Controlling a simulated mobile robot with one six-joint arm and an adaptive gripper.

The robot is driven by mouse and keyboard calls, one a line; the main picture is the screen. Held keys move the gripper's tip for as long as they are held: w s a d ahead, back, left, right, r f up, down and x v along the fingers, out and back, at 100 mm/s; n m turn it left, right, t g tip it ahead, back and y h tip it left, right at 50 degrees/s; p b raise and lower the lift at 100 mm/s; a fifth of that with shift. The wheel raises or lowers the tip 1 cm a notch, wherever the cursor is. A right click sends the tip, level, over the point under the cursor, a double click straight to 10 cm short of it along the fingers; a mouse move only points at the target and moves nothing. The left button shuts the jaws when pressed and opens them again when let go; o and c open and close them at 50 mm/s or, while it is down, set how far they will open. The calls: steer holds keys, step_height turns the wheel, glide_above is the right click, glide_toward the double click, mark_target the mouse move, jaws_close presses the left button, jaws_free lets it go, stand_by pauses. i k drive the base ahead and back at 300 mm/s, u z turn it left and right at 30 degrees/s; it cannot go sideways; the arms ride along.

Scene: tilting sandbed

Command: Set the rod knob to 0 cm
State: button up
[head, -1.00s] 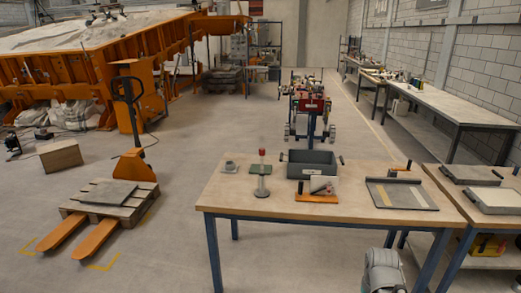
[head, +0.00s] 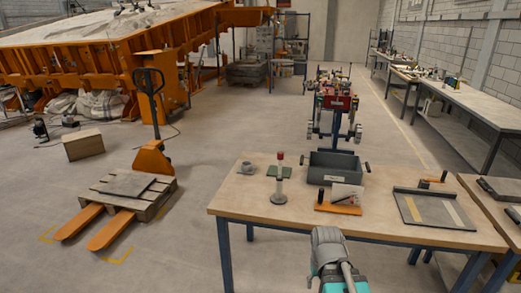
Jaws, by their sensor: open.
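A grey and teal link of my arm rises at the bottom centre, in front of the table edge. My gripper is not in view.
The wooden table (head: 232,206) also holds a grey bin (head: 338,178), a grey cup-like piece (head: 247,167), a green pad (head: 280,171) and a flat grey tray (head: 408,207). A pallet truck (head: 155,158) with a loaded pallet stands left. Floor between it and the table is clear.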

mark_target(281, 154)
steer(key=u, duration=0.1)
steer(key=i, duration=1)
steer(key=z, duration=0.45)
